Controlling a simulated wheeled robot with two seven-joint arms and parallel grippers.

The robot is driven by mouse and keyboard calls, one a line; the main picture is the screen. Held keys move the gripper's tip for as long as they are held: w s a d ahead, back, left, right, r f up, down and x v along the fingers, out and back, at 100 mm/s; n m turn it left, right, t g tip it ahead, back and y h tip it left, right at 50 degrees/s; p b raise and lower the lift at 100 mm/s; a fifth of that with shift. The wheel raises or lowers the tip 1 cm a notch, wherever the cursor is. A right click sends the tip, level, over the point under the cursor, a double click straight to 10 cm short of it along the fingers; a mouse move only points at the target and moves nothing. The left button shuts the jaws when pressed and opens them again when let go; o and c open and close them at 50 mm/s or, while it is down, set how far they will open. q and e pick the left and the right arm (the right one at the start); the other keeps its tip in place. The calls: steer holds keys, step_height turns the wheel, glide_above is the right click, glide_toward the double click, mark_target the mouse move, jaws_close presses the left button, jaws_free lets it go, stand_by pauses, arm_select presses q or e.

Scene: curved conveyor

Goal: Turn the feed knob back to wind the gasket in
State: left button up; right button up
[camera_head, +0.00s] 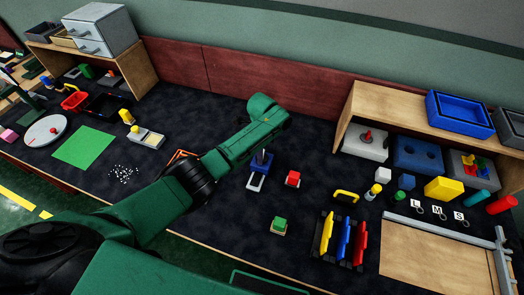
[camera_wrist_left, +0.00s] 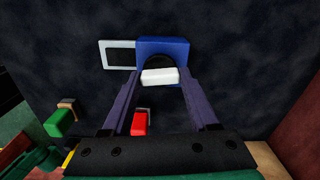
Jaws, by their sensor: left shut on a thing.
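A blue block-shaped device (camera_wrist_left: 175,45) stands on the dark bench with a grey-white frame (camera_wrist_left: 103,55) beside it. The frame also shows in the head view (camera_head: 255,183). A white bar-like knob (camera_wrist_left: 160,77) sits on a dark round base at the device's edge. My left gripper (camera_wrist_left: 162,84) points down over it, its two purple fingers shut on the white knob, one on each side. In the head view my left gripper (camera_head: 262,160) partly hides the device. I cannot make out a gasket. My right gripper is not in view.
A red block (camera_head: 293,178) stands close right of the device, and a green block (camera_head: 279,225) nearer the front. A rack of yellow, blue and red tools (camera_head: 342,242) and a yellow handle (camera_head: 346,196) lie right. Bare bench is open behind my arm.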

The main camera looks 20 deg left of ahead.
arm_select(q)
steer(key=n+p, duration=0.1)
steer(key=n, duration=0.2)
steer(key=shift+r, duration=0.2)
steer(key=n+p, duration=0.1)
steer(key=n, duration=0.4)
steer(key=shift+w, duration=0.1)
steer(key=n, duration=0.4)
steer(key=shift+p, duration=0.35)
steer(key=shift+n, duration=2.2)
steer(key=o, duration=1.1)
steer(key=shift+o, duration=1.4)
steer(key=shift+f, duration=0.1)
